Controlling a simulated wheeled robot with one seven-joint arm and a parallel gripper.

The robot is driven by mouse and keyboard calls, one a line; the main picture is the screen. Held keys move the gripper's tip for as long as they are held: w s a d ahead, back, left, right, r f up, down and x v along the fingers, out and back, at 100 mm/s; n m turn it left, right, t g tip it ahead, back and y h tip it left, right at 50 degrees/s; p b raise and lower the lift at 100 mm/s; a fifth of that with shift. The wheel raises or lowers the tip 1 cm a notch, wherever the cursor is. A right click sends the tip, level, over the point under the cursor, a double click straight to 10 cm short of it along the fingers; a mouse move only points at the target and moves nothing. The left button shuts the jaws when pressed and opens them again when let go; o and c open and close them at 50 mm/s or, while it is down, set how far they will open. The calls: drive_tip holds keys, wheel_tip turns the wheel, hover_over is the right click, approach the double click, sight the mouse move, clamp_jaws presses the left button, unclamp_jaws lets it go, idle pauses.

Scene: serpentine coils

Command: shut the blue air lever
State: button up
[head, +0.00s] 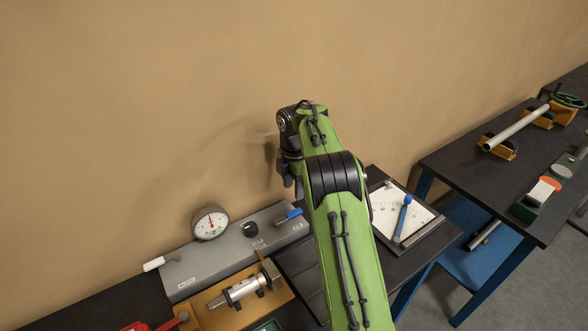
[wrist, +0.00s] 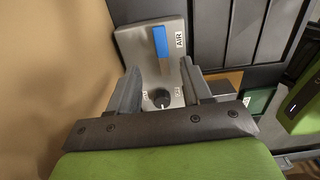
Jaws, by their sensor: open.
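The blue air lever (head: 287,215) is at the right end of the grey panel (head: 205,262), below the end of my arm in the head view. In the wrist view the blue lever (wrist: 160,42) lies beside a white AIR label, near the panel's end. My gripper (wrist: 159,68) is open and empty, its two fingers spread to either side, with the lever beyond the tips and roughly between them in the picture. I cannot tell the exact gap to the lever.
A black knob (head: 250,229), a round gauge (head: 210,222) and a white-handled lever (head: 153,264) are on the panel. A metal cylinder (head: 240,290) on an orange board lies in front. A wall rises behind the panel.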

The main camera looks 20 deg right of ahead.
wheel_tip(320, 180, up, 7)
drive_tip(key=p, duration=0.1)
drive_tip(key=shift+p, duration=0.3)
drive_tip(key=shift+f, duration=0.1)
drive_tip(key=s+a+r+m+t+b, duration=0.1)
drive_tip(key=s+a+r+m, duration=0.35)
drive_tip(key=s+r, duration=0.2)
drive_tip(key=s+a+r+m+t+b, duration=0.1)
drive_tip(key=s+a+r+m+t, duration=0.1)
drive_tip(key=s+a+r+m, duration=0.45)
drive_tip(key=s+f+m+t+b, duration=0.1)
drive_tip(key=s+f+m, duration=0.3)
drive_tip(key=s, duration=0.7)
drive_tip(key=s+d+f+m+t+b, duration=0.1)
drive_tip(key=s+f+m, duration=0.4)
drive_tip(key=s, duration=0.6)
drive_tip(key=shift+s+t, duration=0.25)
drive_tip(key=shift+t, duration=0.05)
